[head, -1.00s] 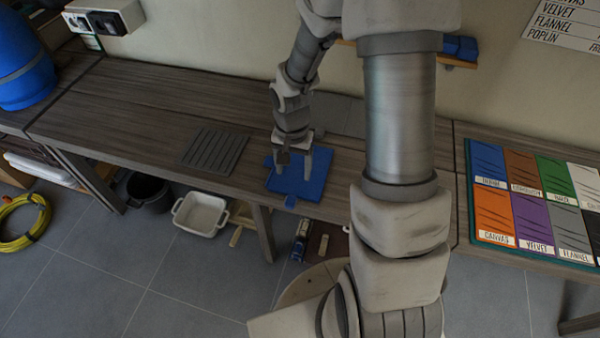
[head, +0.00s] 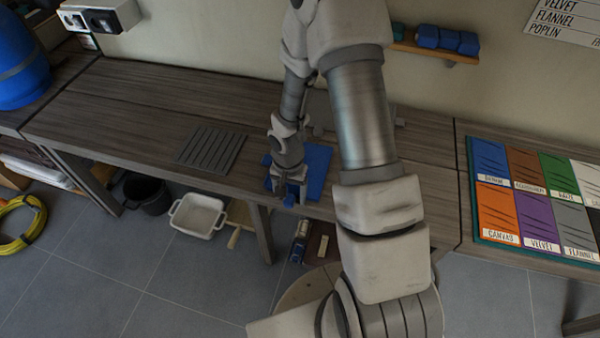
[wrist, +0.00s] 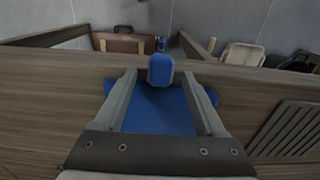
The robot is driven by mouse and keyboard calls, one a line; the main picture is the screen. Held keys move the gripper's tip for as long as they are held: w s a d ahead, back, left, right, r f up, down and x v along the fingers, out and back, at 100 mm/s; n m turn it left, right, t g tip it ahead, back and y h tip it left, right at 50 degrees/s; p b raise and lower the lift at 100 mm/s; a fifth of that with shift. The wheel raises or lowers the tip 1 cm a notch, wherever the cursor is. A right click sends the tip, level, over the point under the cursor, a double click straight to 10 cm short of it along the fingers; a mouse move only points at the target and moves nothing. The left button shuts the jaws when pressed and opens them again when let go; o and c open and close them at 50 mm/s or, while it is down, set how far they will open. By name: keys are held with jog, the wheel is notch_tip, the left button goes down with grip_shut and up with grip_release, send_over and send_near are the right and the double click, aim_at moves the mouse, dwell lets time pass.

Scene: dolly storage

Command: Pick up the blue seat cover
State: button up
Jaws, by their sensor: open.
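The blue seat cover (head: 317,172) lies flat on the wooden workbench near its front edge. In the wrist view the blue cover (wrist: 158,112) shows between and beyond my fingers, with a rounded blue tab (wrist: 160,70) at the bench edge. My gripper (head: 289,196) is low over the front left part of the cover, fingers pointing down. In the wrist view my gripper (wrist: 161,82) is open, with one finger on each side of the tab. I cannot tell whether the fingers touch it. My gripper and arm hide part of the cover in the head view.
A grey slatted panel (head: 211,149) lies on the bench to the left. A board of coloured fabric samples (head: 530,200) lies to the right. Under the bench are a white bin (head: 198,214) and a black bucket (head: 148,194). A shelf with blue rolls (head: 447,40) is on the wall.

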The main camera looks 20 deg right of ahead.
grip_shut()
dwell(0.3)
jog(key=shift+r, duration=0.15)
jog(key=shift+r, duration=0.55)
jog(key=r, duration=0.2)
jog(key=d+r+p, duration=0.1)
jog(key=shift+s+d+r, duration=0.1)
jog(key=shift+s+r, duration=0.1)
jog(key=shift+r, duration=0.15)
jog(key=s+d+r+p, duration=0.2)
jog(key=s+d+r, duration=0.2)
jog(key=d, duration=0.5)
notch_tip(320, 180, up, 2)
jog(key=shift+s+d, duration=0.15)
jog(key=shift+s, duration=0.2)
